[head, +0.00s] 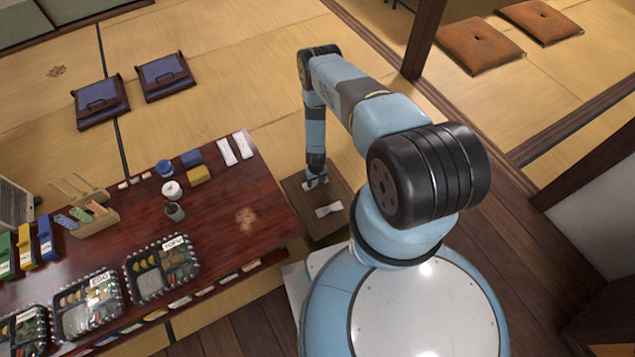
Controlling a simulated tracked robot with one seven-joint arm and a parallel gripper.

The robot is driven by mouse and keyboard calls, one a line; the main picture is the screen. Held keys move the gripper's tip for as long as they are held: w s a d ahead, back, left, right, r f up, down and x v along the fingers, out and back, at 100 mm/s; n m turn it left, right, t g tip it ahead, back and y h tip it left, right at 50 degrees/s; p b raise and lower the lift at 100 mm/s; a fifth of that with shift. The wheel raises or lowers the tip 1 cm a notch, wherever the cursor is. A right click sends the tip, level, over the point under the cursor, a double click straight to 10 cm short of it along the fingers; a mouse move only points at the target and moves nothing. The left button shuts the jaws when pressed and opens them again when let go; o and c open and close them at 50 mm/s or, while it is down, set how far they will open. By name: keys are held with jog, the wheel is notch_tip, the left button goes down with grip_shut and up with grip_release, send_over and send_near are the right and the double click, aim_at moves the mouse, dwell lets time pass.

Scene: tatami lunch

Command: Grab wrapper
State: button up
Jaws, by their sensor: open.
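A white, flat, paper-like piece that looks like a wrapper (329,210) lies on a small low brown wooden table (331,228), right of the large red-brown table. Another pale piece (308,185) shows on the same table by my gripper (317,183). My arm reaches down there, and the gripper is open with its fingers low over the small table. The fingers partly hide this second piece, and I cannot tell whether they touch it.
The large table (262,188) holds lunch boxes (88,302), two white packets (235,148), a white pot (172,190), a cup (175,211), and blue and yellow blocks. Blue floor seats (100,101) and brown cushions (479,44) lie on open tatami. A wooden post stands behind my arm.

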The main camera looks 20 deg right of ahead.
jog(key=c, duration=1.1)
